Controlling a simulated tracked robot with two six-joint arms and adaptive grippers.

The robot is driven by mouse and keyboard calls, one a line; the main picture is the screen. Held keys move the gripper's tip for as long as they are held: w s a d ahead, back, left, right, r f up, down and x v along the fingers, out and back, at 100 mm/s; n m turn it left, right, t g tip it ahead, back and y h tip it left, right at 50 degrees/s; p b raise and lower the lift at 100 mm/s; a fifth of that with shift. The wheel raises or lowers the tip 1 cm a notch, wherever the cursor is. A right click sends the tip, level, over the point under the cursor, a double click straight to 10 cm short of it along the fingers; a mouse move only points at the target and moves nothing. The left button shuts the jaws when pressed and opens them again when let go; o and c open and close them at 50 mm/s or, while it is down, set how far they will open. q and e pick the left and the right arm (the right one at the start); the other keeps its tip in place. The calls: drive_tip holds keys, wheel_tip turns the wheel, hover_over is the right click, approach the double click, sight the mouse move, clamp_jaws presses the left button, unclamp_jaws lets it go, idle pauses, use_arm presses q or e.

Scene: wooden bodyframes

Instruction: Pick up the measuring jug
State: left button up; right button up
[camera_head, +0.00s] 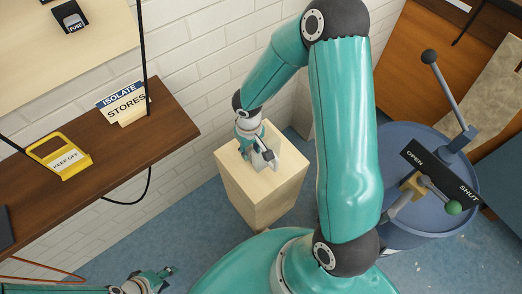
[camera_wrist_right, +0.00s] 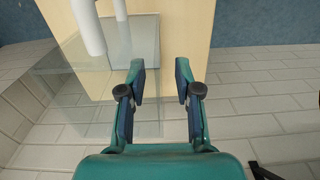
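A clear, see-through vessel, which looks like the measuring jug (camera_wrist_right: 125,45), shows at the upper left of the right wrist view. Two white rounded bars, possibly its handle, cross its top. My right gripper (camera_wrist_right: 160,78) is open, with its two fingers apart and nothing clearly between them. The vessel is mostly to the left of the fingers. In the head view my right gripper (camera_head: 262,155) is over the top of a pale wooden pedestal (camera_head: 262,196); it hides much there, and I cannot pick out the jug. My left gripper (camera_head: 158,277) is at the bottom left, away from the pedestal.
A brown wooden shelf (camera_head: 140,148) on the left holds a yellow "KEEP OFF" sign (camera_head: 62,158) and an "ISOLATE STORES" sign (camera_head: 122,101). A white brick wall (camera_head: 205,100) is behind the pedestal. A blue drum (camera_head: 440,225) with levers stands at right.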

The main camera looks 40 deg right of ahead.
clamp_jaws()
drive_tip(key=shift+r, duration=0.1)
idle(0.3)
